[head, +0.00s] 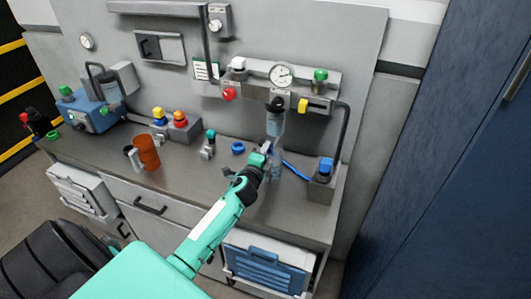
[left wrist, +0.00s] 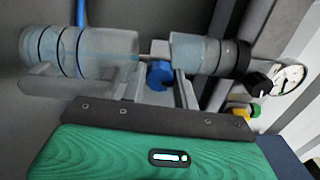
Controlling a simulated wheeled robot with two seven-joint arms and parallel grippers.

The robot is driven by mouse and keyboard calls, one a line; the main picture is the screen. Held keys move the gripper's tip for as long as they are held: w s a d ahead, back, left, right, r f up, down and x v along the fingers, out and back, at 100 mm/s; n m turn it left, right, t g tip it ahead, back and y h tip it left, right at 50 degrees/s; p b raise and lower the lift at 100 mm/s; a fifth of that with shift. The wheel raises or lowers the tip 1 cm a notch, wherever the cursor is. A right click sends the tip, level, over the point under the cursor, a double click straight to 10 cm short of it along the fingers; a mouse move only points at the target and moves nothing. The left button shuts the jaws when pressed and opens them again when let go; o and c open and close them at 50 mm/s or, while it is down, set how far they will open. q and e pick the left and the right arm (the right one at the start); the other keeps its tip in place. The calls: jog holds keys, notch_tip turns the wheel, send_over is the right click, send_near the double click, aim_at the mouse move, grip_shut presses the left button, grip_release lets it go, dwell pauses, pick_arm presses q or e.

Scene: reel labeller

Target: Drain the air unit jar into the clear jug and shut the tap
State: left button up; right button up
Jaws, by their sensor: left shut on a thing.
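The air unit's jar (head: 275,123) hangs below its black cap under the gauge on the wall panel. It also shows in the left wrist view (left wrist: 200,53), lying sideways there. The clear jug (head: 276,168) stands on the bench under the jar, partly behind my gripper; its dark rings show in the left wrist view (left wrist: 105,48). A thin pale line joins jar and jug; I cannot tell if it is liquid or spout. My left gripper (head: 265,150) is shut at the blue tap knob (left wrist: 160,75) below the jar. Whether the tap is open cannot be told.
A blue hose (head: 296,172) lies behind the jug. A box with a blue knob (head: 325,169) stands to the right, an orange mug (head: 146,152) to the left. The front bench is mostly clear.

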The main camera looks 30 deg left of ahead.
pick_arm(q)
jog(key=shift+f+m, duration=0.1)
jog(key=shift+m, duration=0.4)
jog(key=o, duration=1)
jog(key=shift+s+d, duration=0.1)
jog(key=shift+c, duration=0.2)
